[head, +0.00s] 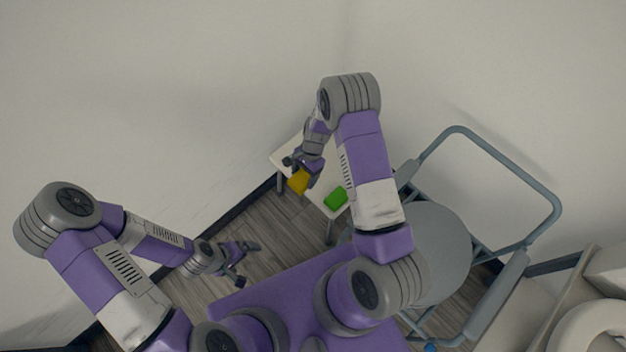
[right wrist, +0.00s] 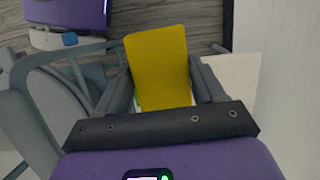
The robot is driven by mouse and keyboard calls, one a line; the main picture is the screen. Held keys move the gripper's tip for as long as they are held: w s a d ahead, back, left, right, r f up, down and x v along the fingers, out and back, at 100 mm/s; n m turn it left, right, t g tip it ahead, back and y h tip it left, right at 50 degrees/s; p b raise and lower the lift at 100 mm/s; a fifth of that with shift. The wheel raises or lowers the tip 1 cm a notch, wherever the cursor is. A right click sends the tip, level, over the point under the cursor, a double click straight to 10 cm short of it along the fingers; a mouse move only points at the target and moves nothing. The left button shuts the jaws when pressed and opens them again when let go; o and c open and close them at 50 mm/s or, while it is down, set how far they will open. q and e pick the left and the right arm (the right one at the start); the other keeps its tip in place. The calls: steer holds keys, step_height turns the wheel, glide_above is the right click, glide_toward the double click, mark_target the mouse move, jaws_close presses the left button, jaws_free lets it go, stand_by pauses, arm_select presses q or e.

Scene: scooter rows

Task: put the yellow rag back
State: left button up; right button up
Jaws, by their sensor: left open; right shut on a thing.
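The yellow rag (head: 298,182) is a flat yellow piece held in my right gripper (head: 303,169), above or at the edge of a small white table (head: 283,157) by the wall. In the right wrist view the yellow rag (right wrist: 158,62) stands out between the two fingers of the right gripper (right wrist: 163,88), which are shut on it. I cannot tell whether the rag touches the table. My left gripper (head: 241,262) is open and empty over the wooden floor, at the left, away from the rag.
A green item (head: 336,197) lies on the white table, close to the right gripper. A grey tubular-framed chair (head: 440,245) with a round seat stands right of the table. White round fixtures (head: 597,328) are at the lower right. The floor (head: 215,220) left of the table is clear.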

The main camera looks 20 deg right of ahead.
steer(key=w+d+f+m+t+h+b, duration=0.15)
steer(key=w+d+f+m+b, duration=0.3)
steer(key=m, duration=0.45)
steer(key=w+d+f+m+t+h+b, duration=0.1)
steer(key=w+d+f+m+t+b, duration=0.15)
steer(key=w+f+m, duration=0.45)
steer(key=f+b, duration=0.1)
steer(key=f, duration=0.2)
steer(key=s+f+m+b, duration=0.1)
steer(key=f, duration=0.3)
steer(key=s+f+m+b, duration=0.1)
steer(key=f, duration=0.2)
steer(key=shift+s+d+f+y+b, duration=0.1)
steer(key=shift+d+f+y+b, duration=0.05)
steer(key=shift+d+y+b, duration=0.2)
arm_select(q)
step_height(320, 180, down, 12)
steer(key=shift+w, duration=0.1)
steer(key=shift+f, duration=0.1)
arm_select(e)
steer(key=o, duration=0.6)
steer(key=shift+f, duration=0.1)
steer(key=o, duration=0.4)
